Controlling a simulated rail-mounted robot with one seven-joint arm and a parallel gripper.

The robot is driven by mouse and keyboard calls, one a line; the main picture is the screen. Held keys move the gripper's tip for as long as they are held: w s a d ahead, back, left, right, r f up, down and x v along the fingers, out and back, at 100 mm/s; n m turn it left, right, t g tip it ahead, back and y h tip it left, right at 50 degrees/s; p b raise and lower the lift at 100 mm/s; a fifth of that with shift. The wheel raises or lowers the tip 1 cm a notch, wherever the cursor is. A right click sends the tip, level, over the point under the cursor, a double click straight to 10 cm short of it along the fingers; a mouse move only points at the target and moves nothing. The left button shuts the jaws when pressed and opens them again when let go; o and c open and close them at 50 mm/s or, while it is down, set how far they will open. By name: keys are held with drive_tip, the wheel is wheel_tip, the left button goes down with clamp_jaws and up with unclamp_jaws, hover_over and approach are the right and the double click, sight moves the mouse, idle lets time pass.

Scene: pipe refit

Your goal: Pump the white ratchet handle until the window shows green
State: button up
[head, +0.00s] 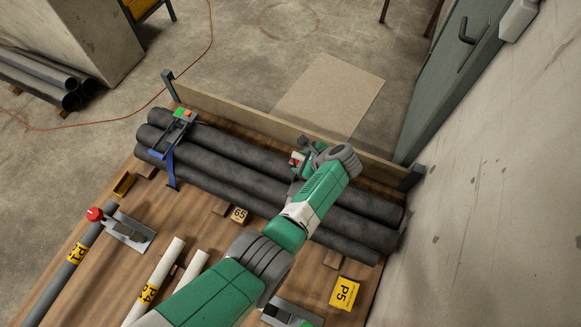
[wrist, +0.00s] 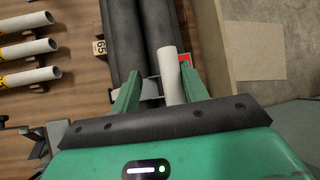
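The white ratchet handle (wrist: 171,82) shows in the wrist view as a pale cylinder standing between my fingers, nearer the right finger. A gap shows between it and the left finger. My gripper (wrist: 158,78) is open around it. A red patch, seemingly the ratchet's window (wrist: 184,58), shows by the right finger, partly hidden. In the head view, my gripper (head: 309,155) is over the right part of the dark pipes (head: 240,160), and a small red and white part (head: 297,159) shows beside it. My arm hides most of this ratchet.
A second clamp with a blue strap (head: 170,165) and a green and orange top (head: 183,113) sits across the pipes at left. A low board (head: 270,126) runs behind the pipes. A wall (head: 500,210) stands at right. White pipes (head: 155,280) lie in front.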

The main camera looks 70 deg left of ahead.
drive_tip(key=s+d+p, duration=0.2)
drive_tip(key=shift+s+d+f+p, duration=0.1)
drive_tip(key=shift+d+f+p, duration=0.05)
drive_tip(key=shift+f+p, duration=0.2)
idle(0.4)
drive_tip(key=shift+s+d+f+p, duration=0.35)
drive_tip(key=shift+s+d+p, duration=0.05)
drive_tip(key=shift+s+d, duration=0.15)
drive_tip(key=shift+s+d+f+p, duration=0.35)
drive_tip(key=shift+s+d, duration=0.1)
drive_tip(key=shift+d, duration=0.1)
